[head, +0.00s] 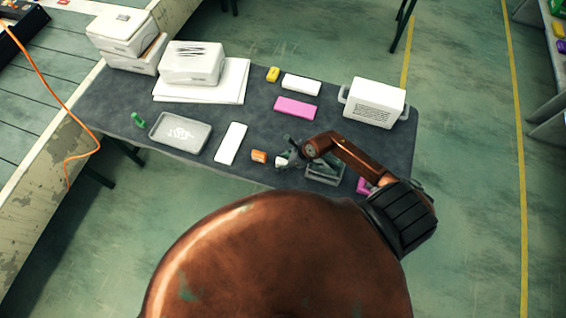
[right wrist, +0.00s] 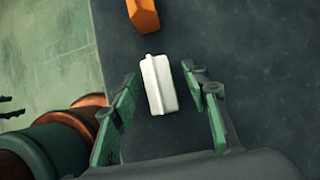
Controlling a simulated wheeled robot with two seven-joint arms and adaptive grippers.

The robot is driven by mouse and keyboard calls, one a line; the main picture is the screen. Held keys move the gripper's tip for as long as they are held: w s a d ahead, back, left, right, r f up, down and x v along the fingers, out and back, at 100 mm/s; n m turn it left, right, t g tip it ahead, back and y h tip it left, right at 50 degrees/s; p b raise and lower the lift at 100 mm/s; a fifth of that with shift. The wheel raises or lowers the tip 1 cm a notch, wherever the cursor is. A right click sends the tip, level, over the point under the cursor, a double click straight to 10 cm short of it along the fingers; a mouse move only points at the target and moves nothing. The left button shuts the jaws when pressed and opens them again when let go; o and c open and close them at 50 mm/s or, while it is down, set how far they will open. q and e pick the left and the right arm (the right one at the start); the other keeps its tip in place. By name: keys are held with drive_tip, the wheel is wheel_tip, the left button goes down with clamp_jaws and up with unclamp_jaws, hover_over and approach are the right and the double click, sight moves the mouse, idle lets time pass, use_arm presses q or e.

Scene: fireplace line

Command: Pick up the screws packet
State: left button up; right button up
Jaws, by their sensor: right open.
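A small white packet (right wrist: 158,84), likely the screws packet, lies on the dark table mat between the two fingers of my right gripper (right wrist: 160,78) in the right wrist view. My left gripper is not in view.
An orange item (right wrist: 143,14) lies just beyond the packet; it also shows in the head view (head: 259,156). A grey bin (head: 324,173) stands right of the gripper. A white flat box (head: 230,143) and a grey tray (head: 162,141) lie to the left.

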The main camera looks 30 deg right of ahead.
clamp_jaws()
idle(0.4)
drive_tip(key=shift+r, duration=0.1)
